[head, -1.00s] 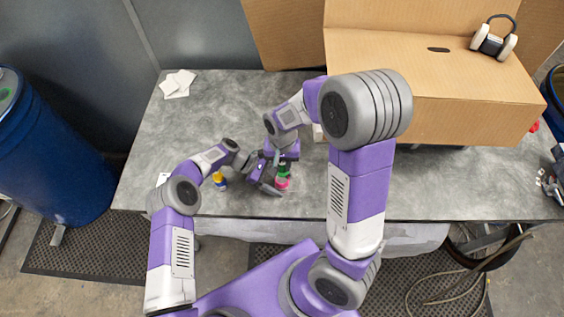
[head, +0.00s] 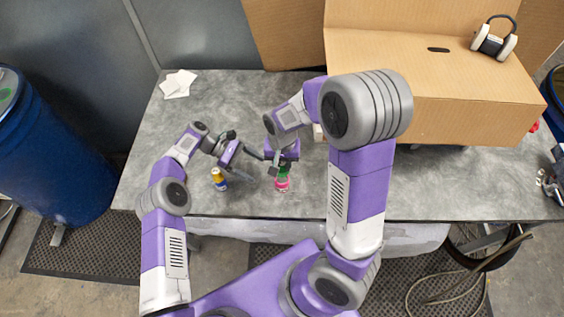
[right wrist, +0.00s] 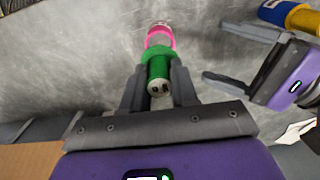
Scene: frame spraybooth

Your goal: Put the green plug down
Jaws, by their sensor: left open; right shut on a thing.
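The green plug (right wrist: 158,72) is between the fingers of my right gripper (right wrist: 160,80), which is shut on it. In the head view the plug (head: 284,172) shows only partly below that gripper (head: 283,166). A pink and clear item (right wrist: 160,38) is directly past the plug's far end; it shows below the plug in the head view (head: 282,184). I cannot tell whether they are joined or merely touching. My left gripper (head: 256,167) is open and empty, left of the plug and apart from it. Its fingers also show at the right of the right wrist view (right wrist: 222,54).
White papers (head: 177,83) lie back left. Grey tabletop (head: 150,130) is bare at left.

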